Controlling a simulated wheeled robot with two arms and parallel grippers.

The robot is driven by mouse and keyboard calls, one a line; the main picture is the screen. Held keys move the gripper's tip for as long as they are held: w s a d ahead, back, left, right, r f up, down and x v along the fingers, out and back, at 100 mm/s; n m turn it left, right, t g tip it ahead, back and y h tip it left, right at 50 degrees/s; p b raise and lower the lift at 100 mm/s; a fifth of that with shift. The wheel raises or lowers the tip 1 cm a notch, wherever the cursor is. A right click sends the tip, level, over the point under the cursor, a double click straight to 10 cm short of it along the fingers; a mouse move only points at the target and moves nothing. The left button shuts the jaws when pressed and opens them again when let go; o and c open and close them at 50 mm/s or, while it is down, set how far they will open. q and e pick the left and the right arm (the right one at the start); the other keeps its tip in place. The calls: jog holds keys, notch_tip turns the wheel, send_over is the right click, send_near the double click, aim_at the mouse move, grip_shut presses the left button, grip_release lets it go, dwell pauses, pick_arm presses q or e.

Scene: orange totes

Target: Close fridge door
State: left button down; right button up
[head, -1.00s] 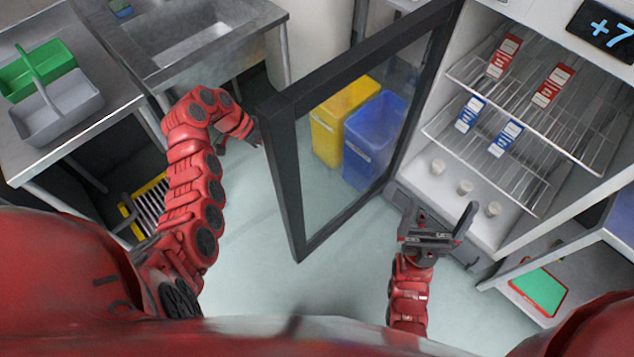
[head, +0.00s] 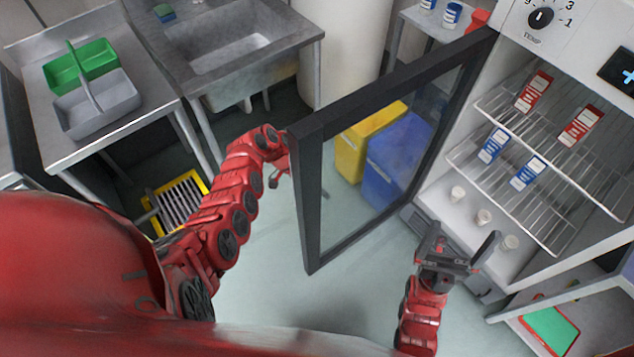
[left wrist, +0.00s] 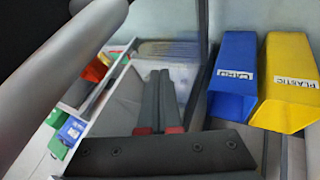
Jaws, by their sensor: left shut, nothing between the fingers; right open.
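The fridge door (head: 313,200) stands wide open in the head view, a dark frame around a glass pane. It is hinged at the left side of the fridge opening. The fridge (head: 462,203) holds red and blue cartons on wire shelves and several white cups on its floor. My left gripper (head: 277,178) is beside the door's free edge, partly hidden; contact cannot be told. In the left wrist view its fingers (left wrist: 160,98) are shut and empty. My right gripper (head: 462,245) is open and empty in front of the fridge's lower left corner.
A yellow bin (head: 352,150) and a blue bin (head: 395,165) show through the door glass. A sink (head: 230,45) and a steel table (head: 120,128) with green and grey caddies are at left. A low shelf with a green board (head: 551,330) is at right. Floor is clear below the door.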

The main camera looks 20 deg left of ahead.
pick_arm(q)
jog(key=shift+s+d+r+p, duration=0.1)
jog(key=shift+s+d+p, duration=0.75)
jog(key=shift+d, duration=0.25)
jog(key=shift+s, duration=0.1)
